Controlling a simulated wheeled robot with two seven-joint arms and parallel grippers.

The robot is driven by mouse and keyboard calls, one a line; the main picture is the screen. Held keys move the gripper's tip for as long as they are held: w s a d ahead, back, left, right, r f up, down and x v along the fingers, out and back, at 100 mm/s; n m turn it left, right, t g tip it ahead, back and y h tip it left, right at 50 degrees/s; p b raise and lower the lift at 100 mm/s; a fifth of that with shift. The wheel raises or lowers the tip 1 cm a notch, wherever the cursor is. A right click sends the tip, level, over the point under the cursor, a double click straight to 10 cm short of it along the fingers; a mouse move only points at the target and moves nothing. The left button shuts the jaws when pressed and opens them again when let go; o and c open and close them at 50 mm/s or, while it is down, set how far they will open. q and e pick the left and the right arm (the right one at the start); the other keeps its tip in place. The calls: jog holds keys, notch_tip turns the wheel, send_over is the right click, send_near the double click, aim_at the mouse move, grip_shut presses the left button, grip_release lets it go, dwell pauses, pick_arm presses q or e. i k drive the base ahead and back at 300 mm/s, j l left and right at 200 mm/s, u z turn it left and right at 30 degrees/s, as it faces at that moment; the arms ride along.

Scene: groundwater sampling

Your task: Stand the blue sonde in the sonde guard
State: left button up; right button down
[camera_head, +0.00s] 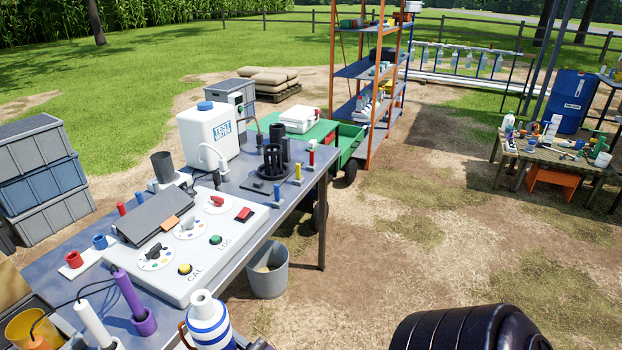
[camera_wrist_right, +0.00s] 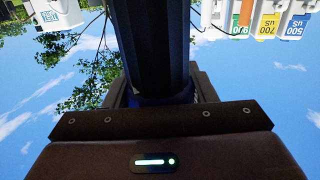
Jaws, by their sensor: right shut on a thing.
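The blue sonde (camera_wrist_right: 160,45) is a dark cylinder with a blue band low down, seen close up in the right wrist view. My right gripper (camera_wrist_right: 162,92) is shut around it at the blue part; the sonde's far end runs out of the frame. In the head view the sonde guard (camera_head: 272,163) appears to be the black slotted cage standing on the table, with a black cylinder close behind it. Neither gripper shows in the head view, so the distance from the sonde to the guard cannot be told.
The long grey table (camera_head: 258,207) holds a white control panel (camera_head: 207,243), a white jug (camera_head: 209,135) and small coloured posts (camera_head: 298,173) near the guard. A purple probe (camera_head: 128,292) stands at the front left. A grey bin (camera_head: 268,270) is beside the table. Open ground lies to the right.

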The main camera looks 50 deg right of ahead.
aim_at(273, 171)
jog(key=z, duration=1.4)
